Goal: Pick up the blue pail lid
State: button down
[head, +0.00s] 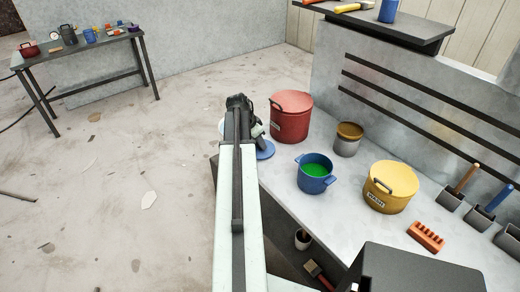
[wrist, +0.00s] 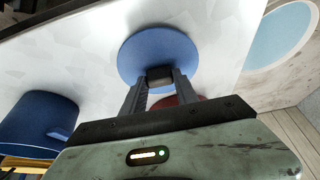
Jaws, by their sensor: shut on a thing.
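The blue pail lid (head: 266,150) is a flat round disc that shows partly from behind my gripper (head: 250,125) in the head view. In the wrist view the blue lid (wrist: 150,48) is almost whole, and my gripper (wrist: 160,80) is shut on its dark knob. The lid is near the left edge of the bench; whether it touches the top is unclear. The open blue pail (head: 314,174) with green contents stands to the right of my gripper. It also shows at the left of the wrist view (wrist: 36,125).
A pale-blue round thing (wrist: 283,35) is beyond the bench edge.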

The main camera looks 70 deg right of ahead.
notch_tip(320, 180, up, 10)
jog(key=p, duration=1)
jog(key=s+a+r+m+p, duration=0.2)
jog(key=a+r+p, duration=0.1)
jog(key=a, duration=0.2)
jog(key=s+a+r+m+g+y+p, duration=0.1)
jog(key=a+r+m+p, duration=0.1)
jog(key=a+r+p, duration=0.1)
jog(key=shift+s+a+r+m, duration=0.2)
jog(key=shift+s+a+m, duration=0.2)
jog(key=shift+a, duration=0.5)
